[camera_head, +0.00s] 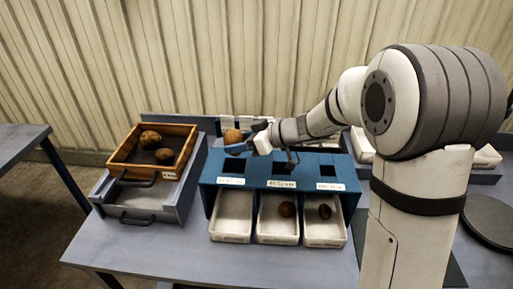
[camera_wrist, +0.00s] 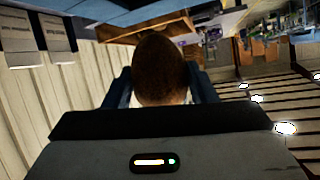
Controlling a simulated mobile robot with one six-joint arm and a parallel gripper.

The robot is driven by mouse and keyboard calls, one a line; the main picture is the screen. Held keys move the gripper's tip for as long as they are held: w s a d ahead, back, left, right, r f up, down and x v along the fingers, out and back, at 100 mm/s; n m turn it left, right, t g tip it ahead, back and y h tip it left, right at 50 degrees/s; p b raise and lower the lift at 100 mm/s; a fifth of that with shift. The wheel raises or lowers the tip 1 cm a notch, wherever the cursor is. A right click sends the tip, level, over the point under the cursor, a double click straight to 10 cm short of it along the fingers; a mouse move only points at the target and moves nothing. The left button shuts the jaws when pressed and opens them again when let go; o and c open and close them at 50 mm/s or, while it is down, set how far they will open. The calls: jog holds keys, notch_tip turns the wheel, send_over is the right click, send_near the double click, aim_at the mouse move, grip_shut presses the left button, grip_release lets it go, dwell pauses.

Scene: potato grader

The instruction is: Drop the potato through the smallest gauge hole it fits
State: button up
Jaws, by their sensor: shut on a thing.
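My gripper (camera_head: 238,147) is shut on a brown potato (camera_head: 233,137), above the left part of the blue gauge board (camera_head: 258,183). In the wrist view the potato (camera_wrist: 159,70) sits between the two dark fingers. Below are a left white tray (camera_head: 231,238), empty, a middle tray (camera_head: 277,239) with one potato (camera_head: 287,209), and a right tray (camera_head: 324,242) with one potato (camera_head: 324,211).
A wooden crate (camera_head: 122,152) at the left holds potatoes (camera_head: 150,138) and stands on a grey stand with handles (camera_head: 136,218). White items (camera_head: 487,157) lie at the back right, partly behind my arm. The table front (camera_head: 150,255) is clear.

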jog(key=shift+w+a+r, duration=0.1)
jog(key=shift+a, duration=0.2)
jog(key=shift+w+f+p, duration=0.1)
jog(key=shift+f+p, duration=0.55)
jog(key=shift+f, duration=1.15)
notch_tip(320, 180, down, 2)
jog(key=b, duration=0.4)
jog(key=shift+f, duration=0.2)
